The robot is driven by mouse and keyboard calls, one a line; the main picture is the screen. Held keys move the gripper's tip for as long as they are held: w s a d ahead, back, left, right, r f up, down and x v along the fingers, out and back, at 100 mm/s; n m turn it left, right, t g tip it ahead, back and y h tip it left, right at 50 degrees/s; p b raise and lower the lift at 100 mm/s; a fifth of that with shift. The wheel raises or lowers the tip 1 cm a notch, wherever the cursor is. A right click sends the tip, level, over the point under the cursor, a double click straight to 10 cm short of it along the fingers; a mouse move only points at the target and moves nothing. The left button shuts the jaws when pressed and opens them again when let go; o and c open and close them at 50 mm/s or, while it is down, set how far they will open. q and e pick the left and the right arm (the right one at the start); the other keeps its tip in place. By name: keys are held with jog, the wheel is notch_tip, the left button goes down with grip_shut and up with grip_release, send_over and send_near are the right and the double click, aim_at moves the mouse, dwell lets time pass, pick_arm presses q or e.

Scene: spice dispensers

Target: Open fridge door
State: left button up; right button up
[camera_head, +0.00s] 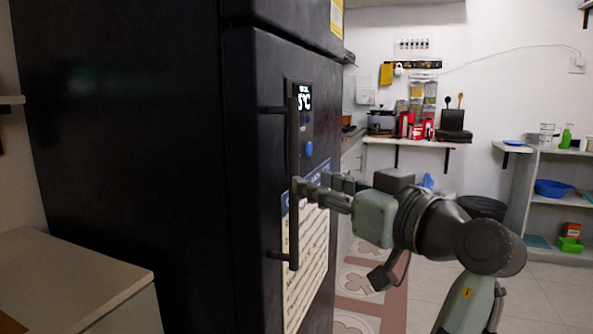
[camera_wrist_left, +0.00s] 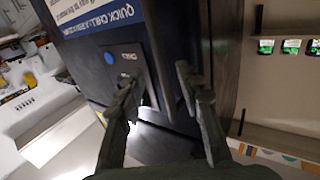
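The black fridge (camera_head: 130,130) fills the left of the head view. Its lower door (camera_head: 257,190) looks closed. A long dark vertical handle (camera_head: 293,230) stands out from the door, beside a display panel (camera_head: 305,100) and a blue dot. My left gripper (camera_head: 314,184) is at mid-handle height, its fingers pointing at the handle, with one fingertip overlapping the bar. In the left wrist view the fingers (camera_wrist_left: 157,80) are spread apart, with the dark bar close to the right finger. I cannot tell whether they touch it. My right gripper is not in view.
A pale counter (camera_head: 75,270) stands at the front left, beside the fridge. At the back are a shelf (camera_head: 415,143) with red canisters and an open shelf unit (camera_head: 560,200) with a blue bowl. Tiled floor (camera_head: 540,295) lies open at the right.

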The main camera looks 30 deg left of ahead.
pick_arm(q)
jog(key=p+x, duration=0.1)
jog(key=x, duration=0.6)
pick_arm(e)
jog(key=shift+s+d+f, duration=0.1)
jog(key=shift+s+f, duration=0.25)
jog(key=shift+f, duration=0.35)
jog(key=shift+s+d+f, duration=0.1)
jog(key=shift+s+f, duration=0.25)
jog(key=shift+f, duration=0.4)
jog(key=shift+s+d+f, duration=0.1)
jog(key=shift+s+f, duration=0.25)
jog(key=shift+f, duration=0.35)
pick_arm(q)
jog(key=shift+s, duration=0.1)
grip_shut()
